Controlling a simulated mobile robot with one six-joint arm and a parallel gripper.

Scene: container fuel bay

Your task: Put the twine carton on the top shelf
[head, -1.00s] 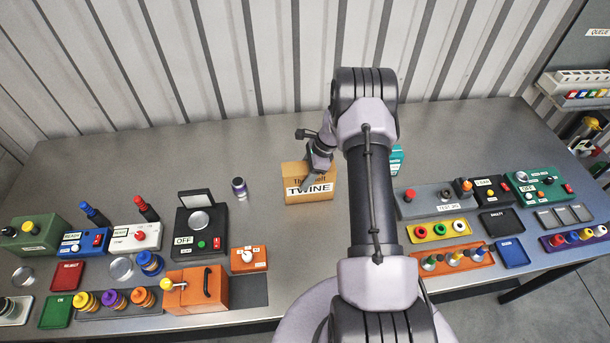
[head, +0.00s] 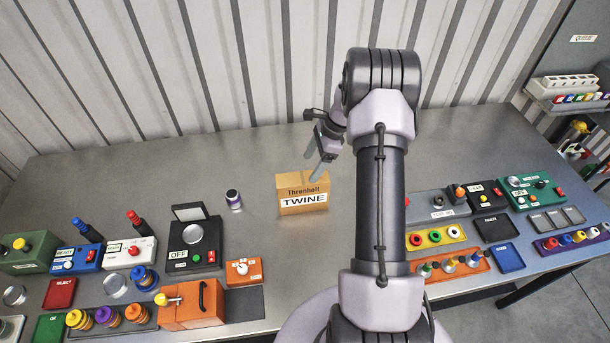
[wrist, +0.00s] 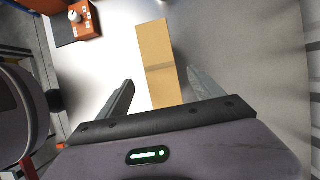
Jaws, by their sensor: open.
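The twine carton (head: 303,195) is a small tan box labelled "TWINE", standing upright on the grey bench in the middle of the head view. My gripper (head: 314,165) is open and empty, just above and behind the carton's right end in that view. In the wrist view the carton's plain tan top (wrist: 156,55) shows between the two spread fingers (wrist: 160,78), with a gap on each side. I cannot tell how far below the fingertips it is. A rack with a shelf (head: 568,98) is at the right edge; I cannot tell if it is the top shelf.
A small dark jar (head: 233,200) stands left of the carton. Trays and switch boxes fill the right. The bench around the carton is clear; a corrugated wall rises behind.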

